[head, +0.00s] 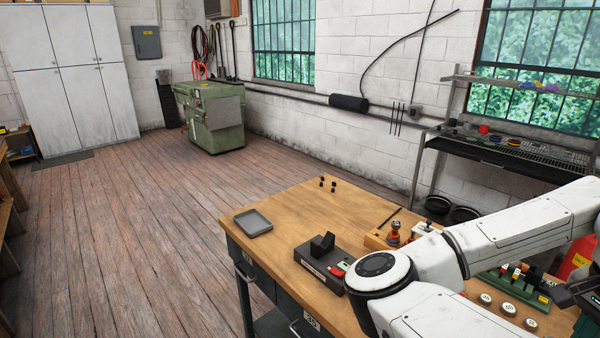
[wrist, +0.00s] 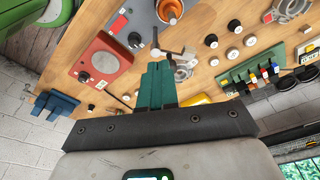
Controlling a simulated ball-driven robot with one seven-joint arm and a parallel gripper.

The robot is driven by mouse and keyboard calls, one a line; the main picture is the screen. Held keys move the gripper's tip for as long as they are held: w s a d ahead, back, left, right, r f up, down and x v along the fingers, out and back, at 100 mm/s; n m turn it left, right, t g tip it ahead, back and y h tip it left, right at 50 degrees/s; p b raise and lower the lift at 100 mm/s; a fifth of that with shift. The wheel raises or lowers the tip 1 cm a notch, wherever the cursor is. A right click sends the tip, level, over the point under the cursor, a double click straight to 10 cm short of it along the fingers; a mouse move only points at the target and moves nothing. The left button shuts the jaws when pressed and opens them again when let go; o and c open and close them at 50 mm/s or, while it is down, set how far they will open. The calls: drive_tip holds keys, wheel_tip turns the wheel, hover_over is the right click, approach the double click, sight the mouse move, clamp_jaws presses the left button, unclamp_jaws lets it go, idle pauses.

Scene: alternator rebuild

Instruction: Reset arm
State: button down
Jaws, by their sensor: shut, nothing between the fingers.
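My white arm (head: 510,232) reaches in from the right side of the head view and bends over the wooden bench. In the wrist view my gripper (wrist: 158,68) has its two teal fingers together, with nothing held between them. The fingers point over the bench top. In the head view the fingers are not clearly visible.
The wooden bench (head: 290,212) holds a grey tray (head: 253,222), a black block fixture (head: 318,262) and several small parts. The wrist view shows a red box (wrist: 104,60) and a green rack (wrist: 238,80). A black shelf (head: 500,155) stands behind. The floor at left is clear.

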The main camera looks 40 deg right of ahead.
drive_tip(key=w+d+r+n+h, duration=0.4)
drive_tip(key=w+d+n+h, duration=0.2)
drive_tip(key=w+n+h, duration=0.15)
drive_tip(key=w+a+f+n+t+y, duration=0.1)
drive_tip(key=w+a+f+n+t, duration=0.25)
drive_tip(key=w+a, duration=0.3)
drive_tip(key=w+a+f+n+t+y, duration=0.1)
drive_tip(key=w+a+f+n+t, duration=0.1)
drive_tip(key=w+a+f+n, duration=0.45)
drive_tip(key=a+f+n+y, duration=0.3)
drive_tip(key=a+f, duration=0.3)
drive_tip(key=a, duration=0.4)
drive_tip(key=a+f+n+y, duration=0.2)
drive_tip(key=a+f+y, duration=0.3)
drive_tip(key=a, duration=0.6)
drive_tip(key=s+f+g+h+b, duration=0.1)
drive_tip(key=s+f+g+b, duration=0.1)
drive_tip(key=s+f, duration=0.8)
drive_tip(key=shift+s+a+f+g+b, duration=0.15)
drive_tip(key=shift+s+f+g+b, duration=0.2)
drive_tip(key=shift+g, duration=0.5)
